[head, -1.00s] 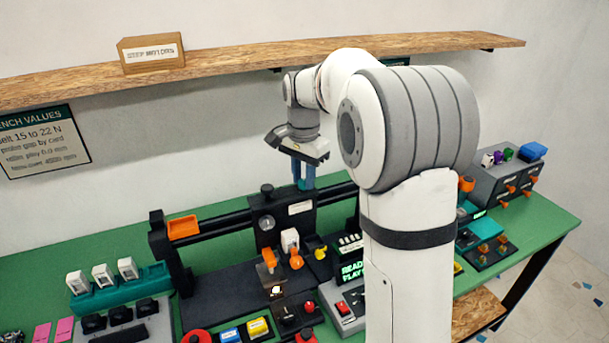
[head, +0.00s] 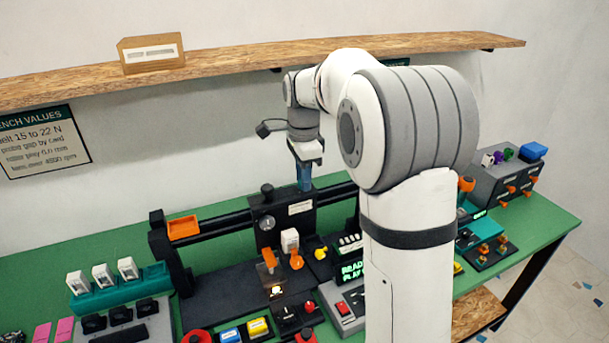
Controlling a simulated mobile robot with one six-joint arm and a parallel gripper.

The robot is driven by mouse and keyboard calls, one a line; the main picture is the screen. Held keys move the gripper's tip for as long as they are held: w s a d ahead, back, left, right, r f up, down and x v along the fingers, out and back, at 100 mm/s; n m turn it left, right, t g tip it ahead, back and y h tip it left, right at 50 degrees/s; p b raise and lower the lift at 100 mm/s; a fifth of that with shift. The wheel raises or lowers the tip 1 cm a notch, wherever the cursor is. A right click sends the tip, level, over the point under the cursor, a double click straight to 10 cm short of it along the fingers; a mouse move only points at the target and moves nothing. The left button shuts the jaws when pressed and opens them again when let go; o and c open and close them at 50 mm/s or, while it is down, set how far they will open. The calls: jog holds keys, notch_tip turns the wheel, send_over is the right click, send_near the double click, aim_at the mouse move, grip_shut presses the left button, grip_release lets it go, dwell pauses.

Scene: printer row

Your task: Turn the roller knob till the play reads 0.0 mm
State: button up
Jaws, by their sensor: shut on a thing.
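My gripper (head: 304,184) points down at the top of the dark printer carriage (head: 297,218), right of its centre. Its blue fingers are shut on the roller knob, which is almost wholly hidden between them. A small display with green letters (head: 350,271) stands to the right of the carriage. Its top line begins "READ" and the line below begins with "PLA". The play number is hidden behind my arm.
Orange knobs (head: 296,261) and a white block (head: 290,240) sit before the carriage. A teal rack (head: 108,296) holds white pieces. A values sign (head: 42,142) hangs left. A wooden shelf (head: 230,64) runs above.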

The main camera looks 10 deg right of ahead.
jog(key=shift+r, duration=0.1)
jog(key=o, duration=1)
notch_tip(320, 180, up, 8)
jog(key=shift+f+b, duration=0.15)
jog(key=shift+b, duration=0.35)
jog(key=s+f+n+t, duration=0.1)
jog(key=s+f+n, duration=0.3)
jog(key=s, duration=0.5)
jog(key=s+f+n+t+b, duration=0.1)
jog(key=s+f+n, duration=0.2)
jog(key=s+n, duration=0.4)
jog(key=s+f+n+t, duration=0.1)
jog(key=s+f+n, duration=0.3)
jog(key=s, duration=0.7)
jog(key=shift+s+d+f+n, duration=0.35)
jog(key=shift+s+d+n, duration=0.05)
jog(key=shift+n, duration=0.5)
